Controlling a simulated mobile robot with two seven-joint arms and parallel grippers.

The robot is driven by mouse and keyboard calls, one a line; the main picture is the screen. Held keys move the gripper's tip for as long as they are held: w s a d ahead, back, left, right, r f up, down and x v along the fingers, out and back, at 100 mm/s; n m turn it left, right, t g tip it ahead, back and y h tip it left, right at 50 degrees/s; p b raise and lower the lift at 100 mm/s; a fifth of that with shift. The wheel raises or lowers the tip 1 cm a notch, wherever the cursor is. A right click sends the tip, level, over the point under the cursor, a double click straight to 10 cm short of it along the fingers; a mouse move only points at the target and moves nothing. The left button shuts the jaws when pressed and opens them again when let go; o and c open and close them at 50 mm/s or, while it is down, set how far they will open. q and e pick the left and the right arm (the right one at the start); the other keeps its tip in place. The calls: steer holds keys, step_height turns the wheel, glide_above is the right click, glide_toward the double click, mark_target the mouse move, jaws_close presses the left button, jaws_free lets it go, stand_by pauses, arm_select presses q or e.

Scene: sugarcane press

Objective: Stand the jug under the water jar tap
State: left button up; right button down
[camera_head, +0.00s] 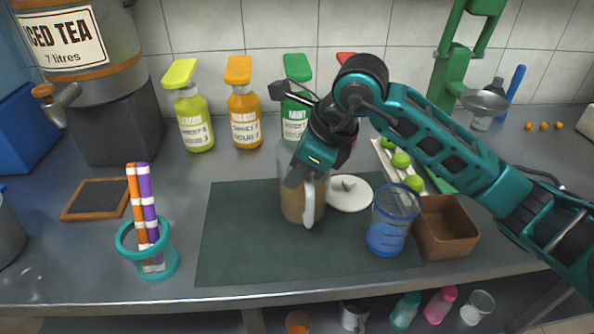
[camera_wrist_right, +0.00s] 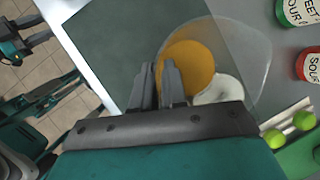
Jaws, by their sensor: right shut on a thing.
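The clear jug (camera_head: 291,205), holding brown liquid, is at the dark green mat (camera_head: 240,250) in the middle of the counter. Its pale handle (camera_head: 309,203) faces me. My right gripper (camera_head: 304,172) is shut on the jug's handle from above. In the right wrist view the fingers (camera_wrist_right: 160,88) are close together beside the jug's orange-looking liquid (camera_wrist_right: 187,68). I cannot tell whether the jug's base touches the mat. A grey jar labelled ICED TEA (camera_head: 95,75) with a tap (camera_head: 57,105) stands on a dark block at the far left. No jar labelled water shows. My left gripper is not in view.
A teal holder (camera_head: 155,262) with striped straws and a slate board (camera_head: 95,199) lie left of the mat. Bottles (camera_head: 243,112) line the wall. A white lid (camera_head: 348,195), blue tumbler (camera_head: 390,225) and brown box (camera_head: 447,228) are right of the jug.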

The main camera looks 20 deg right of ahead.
steer(key=shift+r, duration=0.1)
steer(key=c, duration=1.2)
jaws_free()
steer(key=shift+o, duration=0.2)
